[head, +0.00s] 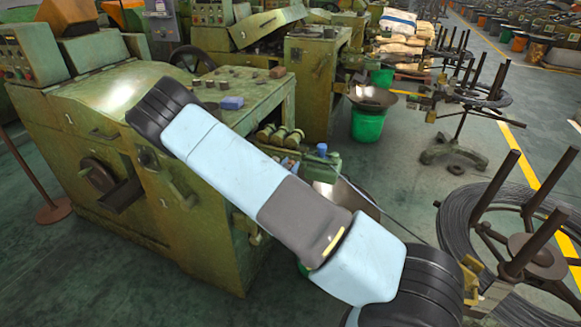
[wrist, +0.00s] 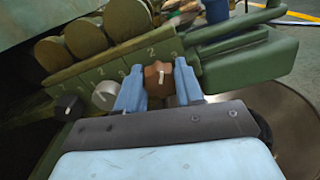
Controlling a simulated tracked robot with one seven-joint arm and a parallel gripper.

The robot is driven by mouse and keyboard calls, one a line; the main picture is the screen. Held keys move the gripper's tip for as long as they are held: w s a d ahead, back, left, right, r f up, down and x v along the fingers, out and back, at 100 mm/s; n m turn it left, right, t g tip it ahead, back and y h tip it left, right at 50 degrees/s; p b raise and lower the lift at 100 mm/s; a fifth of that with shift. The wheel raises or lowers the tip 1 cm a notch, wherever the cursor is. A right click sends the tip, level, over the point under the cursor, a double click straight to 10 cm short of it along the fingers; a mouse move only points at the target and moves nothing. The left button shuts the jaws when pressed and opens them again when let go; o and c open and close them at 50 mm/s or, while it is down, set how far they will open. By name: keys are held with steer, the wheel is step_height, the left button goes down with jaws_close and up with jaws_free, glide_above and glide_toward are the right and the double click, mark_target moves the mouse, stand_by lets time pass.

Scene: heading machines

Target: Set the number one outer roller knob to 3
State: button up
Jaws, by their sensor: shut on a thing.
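In the wrist view, my gripper (wrist: 159,88) is shut on a brown knob (wrist: 158,72), with one blue finger on each side of it. A pale pointer line on this knob stands nearly upright, toward a green strip with small numerals (wrist: 125,66). I cannot tell exactly which numeral it points at. A silver knob (wrist: 104,95) and a black knob (wrist: 68,107) sit to its left along the same strip. In the head view, my arm covers the knobs and most of the gripper.
Thick round rollers (wrist: 86,38) stand just behind the strip, and a green arm-like part (wrist: 245,50) is to the right. In the head view, the green machine (head: 110,130) fills the left, and a wire coil stand (head: 520,240) is at the right.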

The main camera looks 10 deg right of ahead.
steer(key=m, duration=0.6)
steer(key=shift+d+m, duration=0.15)
steer(key=shift+m, duration=0.15)
steer(key=shift+s, duration=0.1)
stand_by(0.4)
steer(key=o, duration=0.8)
steer(key=shift+c, duration=0.2)
steer(key=v, duration=1.4)
steer(key=shift+f, duration=0.1)
